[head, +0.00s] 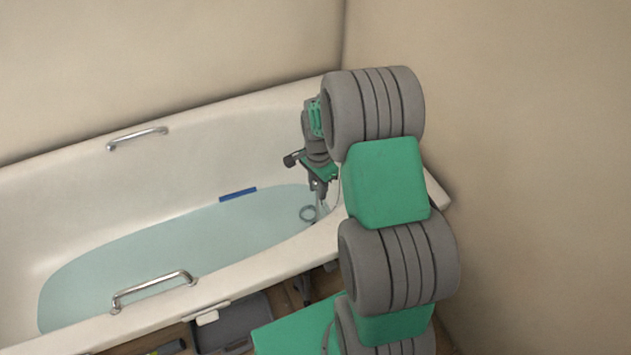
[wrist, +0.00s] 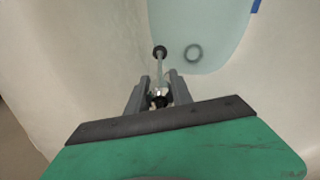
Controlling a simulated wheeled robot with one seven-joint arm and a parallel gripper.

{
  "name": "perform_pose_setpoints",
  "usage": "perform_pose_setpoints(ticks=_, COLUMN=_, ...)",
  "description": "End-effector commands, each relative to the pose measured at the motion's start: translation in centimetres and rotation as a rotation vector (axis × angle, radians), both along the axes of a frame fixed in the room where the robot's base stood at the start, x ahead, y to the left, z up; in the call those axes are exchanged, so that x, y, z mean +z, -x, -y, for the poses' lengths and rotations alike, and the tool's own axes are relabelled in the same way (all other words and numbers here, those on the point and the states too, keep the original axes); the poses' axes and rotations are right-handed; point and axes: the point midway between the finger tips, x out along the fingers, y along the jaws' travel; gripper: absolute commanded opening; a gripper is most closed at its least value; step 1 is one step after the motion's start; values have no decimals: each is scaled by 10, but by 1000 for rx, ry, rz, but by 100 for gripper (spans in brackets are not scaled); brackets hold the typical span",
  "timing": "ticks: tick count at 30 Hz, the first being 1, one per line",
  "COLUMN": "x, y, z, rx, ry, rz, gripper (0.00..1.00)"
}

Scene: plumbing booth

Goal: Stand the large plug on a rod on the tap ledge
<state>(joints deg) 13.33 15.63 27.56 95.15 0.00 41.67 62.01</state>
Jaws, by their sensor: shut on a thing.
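My gripper (wrist: 159,92) is shut on the plug on a rod (wrist: 161,70), a pale thin rod with a dark round end at its far tip and a dark part between the fingers. In the head view my gripper (head: 319,187) points down into the right end of the bathtub, and the pale rod (head: 321,206) shows below it, close to the water and the end wall. The tap ledge is not clearly made out; a bare rim corner (head: 438,192) shows at the tub's right end, much of it behind my arm.
The bathtub (head: 120,195) holds bluish water. A grey ring (wrist: 194,53) lies in the water beside the rod. A blue bar (head: 238,194) is at the far waterline. Metal grab handles (head: 137,138) (head: 152,288) stand on both sides. A dark tray (head: 235,325) lies on the floor.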

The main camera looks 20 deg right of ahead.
Motion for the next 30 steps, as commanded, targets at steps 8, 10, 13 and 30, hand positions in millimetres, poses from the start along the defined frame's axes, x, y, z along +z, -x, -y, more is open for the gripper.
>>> perform_pose_setpoints(ticks=8, x=5, y=-1, z=0, rx=0, ry=1, rz=1, gripper=0)
perform_pose_setpoints(ticks=10, x=15, y=-1, z=0, rx=0, ry=1, rz=1, gripper=0)
perform_pose_setpoints(ticks=13, x=40, y=-2, z=1, rx=0, ry=0, rz=2, gripper=0)
perform_pose_setpoints(ticks=30, x=276, y=-12, z=3, rx=0, ry=1, rz=1, gripper=0)
